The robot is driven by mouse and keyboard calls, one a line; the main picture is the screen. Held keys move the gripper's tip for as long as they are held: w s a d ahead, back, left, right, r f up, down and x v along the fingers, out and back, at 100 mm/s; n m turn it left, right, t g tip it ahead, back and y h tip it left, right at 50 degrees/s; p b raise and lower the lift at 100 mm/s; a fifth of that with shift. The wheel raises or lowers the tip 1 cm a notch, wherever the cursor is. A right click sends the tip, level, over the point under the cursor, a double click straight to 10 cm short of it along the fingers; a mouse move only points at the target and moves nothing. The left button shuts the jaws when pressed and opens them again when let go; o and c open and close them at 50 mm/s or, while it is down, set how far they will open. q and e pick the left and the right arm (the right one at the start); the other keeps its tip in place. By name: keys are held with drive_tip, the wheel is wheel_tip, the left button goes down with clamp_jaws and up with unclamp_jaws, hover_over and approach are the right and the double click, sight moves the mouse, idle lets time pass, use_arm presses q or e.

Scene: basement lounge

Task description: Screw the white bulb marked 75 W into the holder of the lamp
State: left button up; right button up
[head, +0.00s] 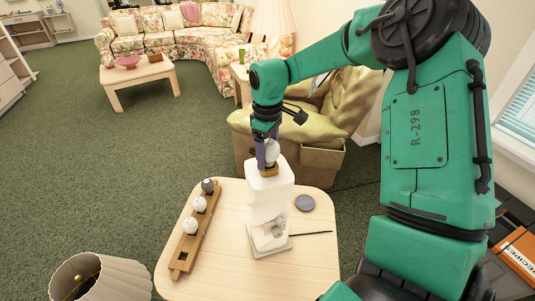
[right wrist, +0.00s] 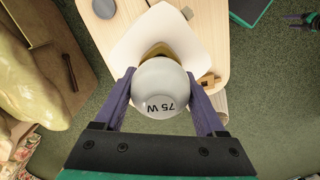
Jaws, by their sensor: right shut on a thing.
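The white bulb (right wrist: 160,88) has "75 W" on its dome, upside down in the right wrist view. My right gripper (head: 267,152) is shut on it, with purple fingers on either side in the right wrist view (right wrist: 160,100). The bulb (head: 272,150) is right above the brass holder (head: 269,171) on top of the white lamp (head: 268,200). The bulb's base is hidden, so I cannot tell how deep it sits. The lamp stands upright on the small wooden table. My left gripper (right wrist: 301,21) shows small at the right wrist view's top right corner, its purple fingers apart.
A wooden rack (head: 182,252) on the table's left holds a grey bulb (head: 208,185) and two white bulbs (head: 199,204) (head: 190,226). A lampshade (head: 115,277) is at lower left. An armchair (head: 352,104) stands behind.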

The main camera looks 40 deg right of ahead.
drive_tip(key=shift+f+m, duration=0.1)
drive_tip(key=shift+m, duration=0.6)
drive_tip(key=o, duration=1.1)
drive_tip(key=shift+o, duration=0.3)
drive_tip(key=shift+w, duration=0.1)
wheel_tip(320, 180, up, 14)
drive_tip(key=shift+r+b, duration=0.25)
drive_tip(key=shift+b, duration=0.1)
